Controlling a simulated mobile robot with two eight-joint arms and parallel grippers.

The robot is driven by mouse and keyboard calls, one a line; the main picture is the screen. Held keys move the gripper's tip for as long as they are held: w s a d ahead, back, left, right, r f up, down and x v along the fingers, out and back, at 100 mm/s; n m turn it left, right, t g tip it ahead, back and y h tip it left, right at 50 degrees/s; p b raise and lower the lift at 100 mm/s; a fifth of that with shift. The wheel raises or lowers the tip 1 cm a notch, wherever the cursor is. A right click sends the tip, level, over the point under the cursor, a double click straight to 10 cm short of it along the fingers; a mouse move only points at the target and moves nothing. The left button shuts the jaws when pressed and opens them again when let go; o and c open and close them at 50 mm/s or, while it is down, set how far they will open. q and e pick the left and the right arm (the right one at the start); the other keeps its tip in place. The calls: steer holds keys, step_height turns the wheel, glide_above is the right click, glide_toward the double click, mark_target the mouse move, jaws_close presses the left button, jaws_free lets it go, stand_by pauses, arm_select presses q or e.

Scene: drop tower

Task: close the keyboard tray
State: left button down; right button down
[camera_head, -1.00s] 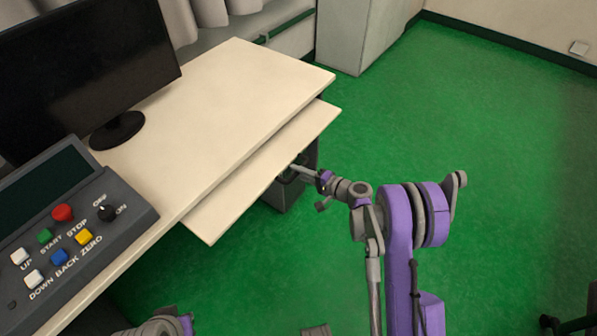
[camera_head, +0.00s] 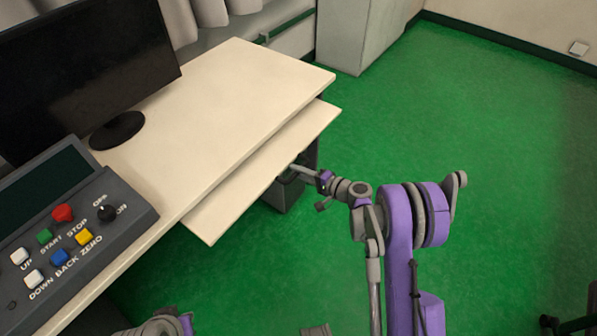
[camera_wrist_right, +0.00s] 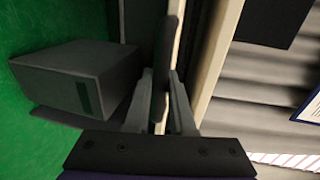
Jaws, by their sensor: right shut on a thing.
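The keyboard tray (camera_head: 262,172) is a cream board sticking out from under the front edge of the cream desk top (camera_head: 225,95). My right gripper (camera_head: 292,170) is at the tray's front edge, partly hidden by the tray. My left gripper does not show; only a piece of my left arm is at the bottom of the head view.
A monitor (camera_head: 85,70) and a control panel with coloured buttons (camera_head: 75,215) stand on the desk. A dark grey box (camera_head: 284,195) is on the floor under the desk, also in the wrist view (camera_wrist_right: 75,80). A grey cabinet (camera_head: 358,35) stands behind.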

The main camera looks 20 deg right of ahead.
mark_target(276, 157)
stand_by(0.3)
steer(key=x, duration=0.2)
steer(key=r+x, duration=0.1)
steer(key=x, duration=0.5)
steer(key=shift+w+a+r+b, duration=0.3)
steer(key=shift+w, duration=0.05)
steer(key=shift+w+a, duration=0.1)
steer(key=shift+w, duration=0.1)
steer(key=shift+r, duration=0.1)
steer(key=c, duration=0.8)
jaws_free()
steer(key=shift+w+a, duration=0.15)
steer(key=shift+o, duration=0.2)
steer(key=p+v, duration=0.1)
steer(key=v, duration=1)
